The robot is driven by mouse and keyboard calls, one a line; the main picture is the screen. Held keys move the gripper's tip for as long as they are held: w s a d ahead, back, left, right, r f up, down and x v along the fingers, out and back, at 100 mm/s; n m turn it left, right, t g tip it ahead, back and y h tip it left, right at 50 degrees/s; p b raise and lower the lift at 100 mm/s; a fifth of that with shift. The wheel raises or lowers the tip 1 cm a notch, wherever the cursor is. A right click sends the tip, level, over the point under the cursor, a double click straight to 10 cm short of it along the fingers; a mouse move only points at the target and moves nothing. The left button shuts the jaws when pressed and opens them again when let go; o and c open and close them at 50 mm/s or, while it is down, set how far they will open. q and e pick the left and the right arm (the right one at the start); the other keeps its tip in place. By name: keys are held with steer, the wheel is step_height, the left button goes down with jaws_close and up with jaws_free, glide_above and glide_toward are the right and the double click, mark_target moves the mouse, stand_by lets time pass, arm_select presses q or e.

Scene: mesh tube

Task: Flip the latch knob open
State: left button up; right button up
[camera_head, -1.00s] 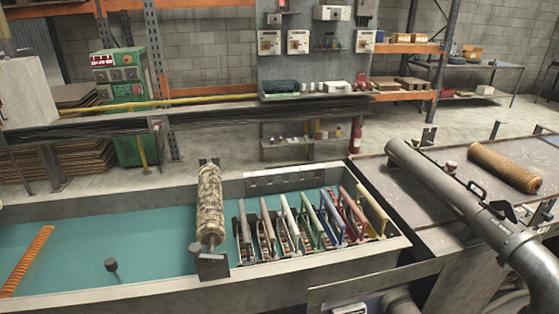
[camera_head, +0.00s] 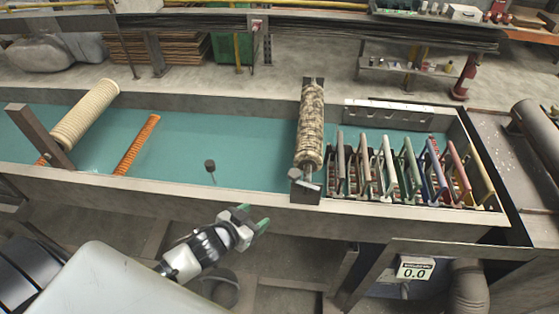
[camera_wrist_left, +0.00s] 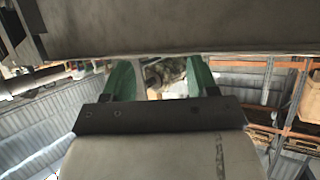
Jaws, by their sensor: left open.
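A small dark round knob (camera_head: 295,174) sits at the bracket (camera_head: 306,192) on the near end of the mottled mesh roller (camera_head: 311,125), in the head view. Another dark knob (camera_head: 210,165) stands on a thin stem at the near side of the teal trough (camera_head: 180,140). I cannot tell for sure which one is the latch knob. My left gripper (camera_head: 254,217) is open and empty, in front of the trough's near wall, lower left of the bracket. In the wrist view its green fingers (camera_wrist_left: 160,80) are apart, below a grey beam. My right gripper is not in view.
Several coloured-handled racks (camera_head: 410,165) stand right of the roller. A cream ribbed tube (camera_head: 85,115) and an orange tube (camera_head: 137,145) lie at the left of the trough. The trough's near wall (camera_head: 170,188) is between my gripper and the trough's inside.

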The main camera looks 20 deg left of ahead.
arm_select(q)
step_height(320, 180, up, 7)
steer(key=w+m+t+h, duration=0.2)
steer(key=w+h, duration=0.1)
steer(key=h, duration=0.1)
steer(key=m+g+h, duration=0.2)
steer(key=m+h, duration=0.1)
steer(key=h, duration=0.3)
glide_toward(295, 173)
steer(key=p+x, duration=0.4)
steer(key=x, duration=0.5)
steer(key=shift+a, duration=0.1)
steer(key=shift+w+d, duration=0.35)
steer(key=shift+d, duration=0.05)
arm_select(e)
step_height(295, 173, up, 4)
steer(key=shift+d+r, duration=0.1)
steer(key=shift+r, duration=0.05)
arm_select(q)
steer(key=c, duration=0.9)
steer(key=shift+m, duration=0.3)
steer(key=shift+c, duration=0.2)
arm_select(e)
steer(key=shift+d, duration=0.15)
